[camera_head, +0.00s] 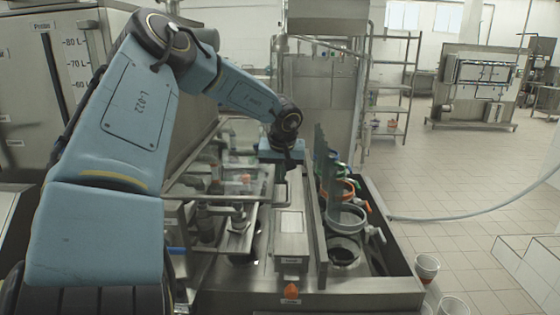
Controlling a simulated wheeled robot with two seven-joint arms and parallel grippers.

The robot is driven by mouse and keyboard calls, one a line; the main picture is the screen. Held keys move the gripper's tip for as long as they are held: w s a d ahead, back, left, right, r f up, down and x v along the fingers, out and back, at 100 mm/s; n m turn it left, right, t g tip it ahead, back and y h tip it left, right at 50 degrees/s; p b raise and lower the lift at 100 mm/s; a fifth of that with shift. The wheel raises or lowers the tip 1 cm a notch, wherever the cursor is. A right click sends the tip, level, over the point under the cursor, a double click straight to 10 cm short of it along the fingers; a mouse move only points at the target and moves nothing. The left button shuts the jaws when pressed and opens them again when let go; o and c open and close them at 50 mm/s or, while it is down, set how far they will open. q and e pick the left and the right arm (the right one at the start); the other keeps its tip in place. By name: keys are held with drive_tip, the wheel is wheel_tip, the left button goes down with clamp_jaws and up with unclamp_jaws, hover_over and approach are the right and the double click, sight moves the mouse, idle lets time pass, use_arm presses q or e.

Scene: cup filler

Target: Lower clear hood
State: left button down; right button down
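The cup filler (290,240) stands in front of me, a steel machine with a dark-rimmed base. My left arm reaches from the left over the machine. My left gripper (289,163) is over the far middle part of the machine, pointing down, small and dark. Its fingertips are too small to tell if they are open or touching anything. My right gripper is not in view.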

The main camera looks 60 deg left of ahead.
use_arm(q)
drive_tip(key=w+p+v, duration=0.1)
drive_tip(key=v, duration=1.3)
drive_tip(key=shift+a, duration=0.1)
